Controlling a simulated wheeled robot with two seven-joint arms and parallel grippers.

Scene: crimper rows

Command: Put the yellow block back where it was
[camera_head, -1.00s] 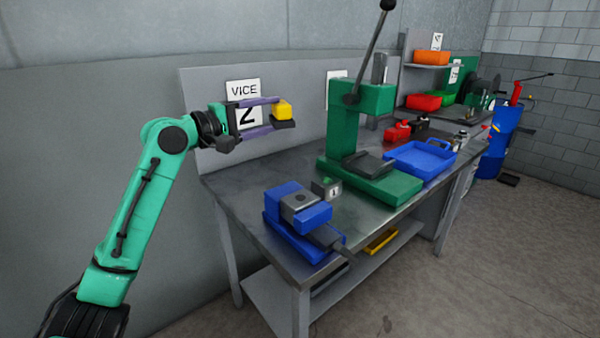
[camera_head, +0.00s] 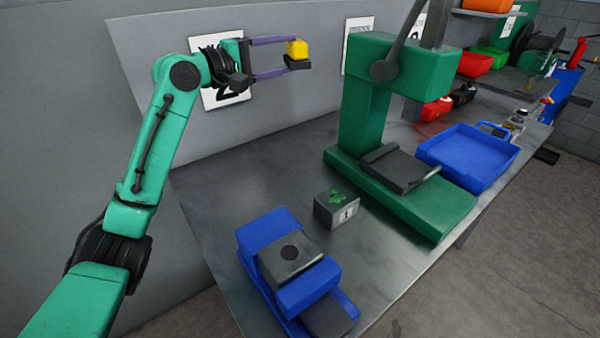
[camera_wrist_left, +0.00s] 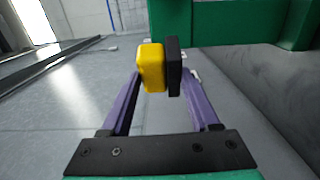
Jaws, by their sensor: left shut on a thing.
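The yellow block (camera_head: 296,48) is held at the fingertips of my left gripper (camera_head: 294,56), up in the air above the back part of the bench. The block also shows in the left wrist view (camera_wrist_left: 151,67), with a dark fingertip pad against its right side. My left gripper is shut on it; the purple fingers reach to the right in the head view. The far side of the block's grip is partly hidden by the block. My right gripper is not in view.
A blue vice (camera_head: 306,287) stands at the bench's front, with a small grey box marked 1 (camera_head: 336,208) behind it. A green lever press (camera_head: 366,118) stands to the right, beside a blue tray (camera_head: 468,153).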

